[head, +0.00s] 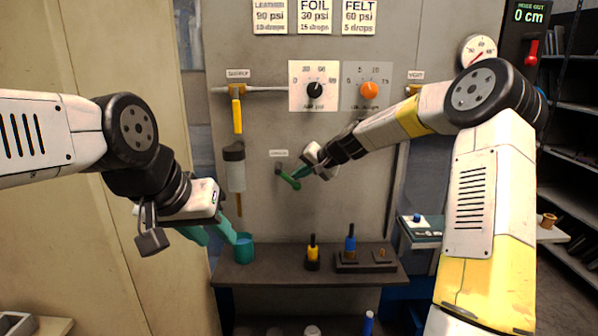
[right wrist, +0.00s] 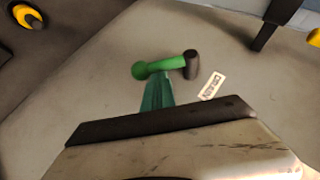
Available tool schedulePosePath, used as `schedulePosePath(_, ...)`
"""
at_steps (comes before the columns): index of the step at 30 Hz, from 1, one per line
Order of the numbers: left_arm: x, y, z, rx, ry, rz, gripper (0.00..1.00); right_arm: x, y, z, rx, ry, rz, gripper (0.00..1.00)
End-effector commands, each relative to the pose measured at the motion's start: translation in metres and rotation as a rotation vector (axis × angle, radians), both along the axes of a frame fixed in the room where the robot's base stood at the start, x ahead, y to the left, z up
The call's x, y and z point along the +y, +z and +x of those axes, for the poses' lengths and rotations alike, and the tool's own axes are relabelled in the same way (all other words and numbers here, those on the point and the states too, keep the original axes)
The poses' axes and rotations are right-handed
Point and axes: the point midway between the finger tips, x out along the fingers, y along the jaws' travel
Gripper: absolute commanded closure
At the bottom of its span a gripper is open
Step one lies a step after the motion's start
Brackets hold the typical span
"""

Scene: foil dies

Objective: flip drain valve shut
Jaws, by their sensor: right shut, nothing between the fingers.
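The drain valve's green lever (head: 290,181) is on the grey panel under a small label (head: 278,153). In the head view it slants down and right from its dark pivot. In the right wrist view the green lever (right wrist: 165,66) runs from the dark pivot (right wrist: 191,65) to a rounded green end. My right gripper (head: 299,173) is shut and empty, its teal fingertips at the lever; the right wrist view shows the fingertips (right wrist: 155,82) just beside or touching it. My left gripper (head: 214,234) is open and empty, low at the left, near a teal cup (head: 245,249).
A yellow-handled valve (head: 237,115) and a grey cylinder (head: 235,167) are on the panel's left. Black (head: 315,89) and orange (head: 369,90) knobs are above. A shelf (head: 284,272) below holds yellow-topped (head: 313,252) and blue-topped (head: 350,245) tools. Open panel surrounds the lever.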

Motion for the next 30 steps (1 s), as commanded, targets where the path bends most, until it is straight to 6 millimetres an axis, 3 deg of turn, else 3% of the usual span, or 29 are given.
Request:
schedulePosePath(3,0.000,0.000,0.000,0.000,0.000,0.000,0.64,-0.002,-0.007,0.000,0.006,-0.003,0.074,1.00)
schedulePosePath(30,0.000,0.000,0.000,0.000,0.000,0.000,0.64,0.022,-0.045,0.000,0.002,0.002,0.068,1.00)
